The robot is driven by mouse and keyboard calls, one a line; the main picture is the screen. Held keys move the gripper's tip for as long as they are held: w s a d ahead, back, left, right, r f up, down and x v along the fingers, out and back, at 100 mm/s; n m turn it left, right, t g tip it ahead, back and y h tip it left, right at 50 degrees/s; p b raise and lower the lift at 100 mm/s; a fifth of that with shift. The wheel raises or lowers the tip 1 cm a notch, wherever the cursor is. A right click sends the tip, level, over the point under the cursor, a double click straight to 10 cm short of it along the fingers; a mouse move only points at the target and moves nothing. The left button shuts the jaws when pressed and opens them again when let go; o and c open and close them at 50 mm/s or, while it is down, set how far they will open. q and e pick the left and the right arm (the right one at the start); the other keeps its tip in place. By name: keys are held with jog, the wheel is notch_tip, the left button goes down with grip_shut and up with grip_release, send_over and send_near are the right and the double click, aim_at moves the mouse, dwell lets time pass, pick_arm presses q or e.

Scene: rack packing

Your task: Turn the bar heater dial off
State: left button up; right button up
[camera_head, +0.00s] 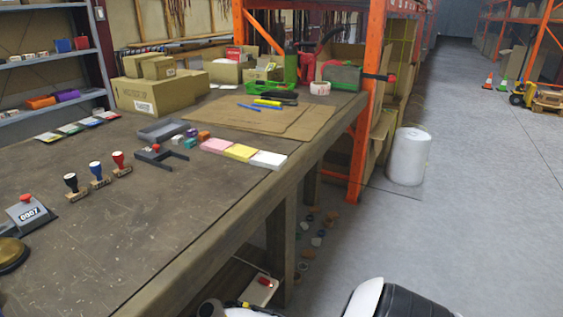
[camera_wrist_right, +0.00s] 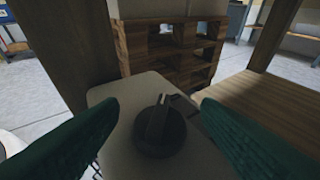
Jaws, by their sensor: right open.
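In the right wrist view a dark round dial (camera_wrist_right: 160,128) sits on the end of a pale, rounded box, the heater body (camera_wrist_right: 118,92). A raised grip bar crosses the dial, with a light mark near its upper end. The bar points up and slightly right in that view. My right gripper (camera_wrist_right: 160,108) is open. Its two green fingers stand on either side of the dial, with visible gaps. I cannot tell the depth between fingertips and dial. My left gripper is in neither view. The dial cannot be made out in the head view.
A wooden pallet stack (camera_wrist_right: 170,52) stands behind the heater, with a wooden surface (camera_wrist_right: 262,112) to its right. In the head view the workbench (camera_head: 190,215) holds stamps, sticky notes and boxes.

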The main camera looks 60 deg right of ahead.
jog(key=shift+s+a+m+t+h+b, duration=0.15)
jog(key=shift+m+t+h, duration=0.25)
jog(key=shift+m+t, duration=0.2)
jog(key=shift+s+a+m+t+h+b, duration=0.15)
jog(key=shift+m+t+h, duration=0.25)
jog(key=shift+m+t, duration=0.2)
jog(key=s+d+r+m+t+h+p, duration=0.35)
jog(key=s+d+p, duration=0.45)
jog(key=d+p, duration=0.3)
jog(key=s+f+m+g+h+p, duration=0.2)
jog(key=s+f+p, duration=0.4)
jog(key=s, duration=0.4)
jog(key=s+f+m+g+h+p, duration=0.2)
jog(key=s+f+g+h+p, duration=0.2)
jog(key=s, duration=0.7)
jog(key=shift+d+f+g+h+p, duration=0.4)
jog(key=shift+f+g+p, duration=0.25)
jog(key=shift+f+p, duration=0.5)
jog(key=shift+f, duration=0.15)
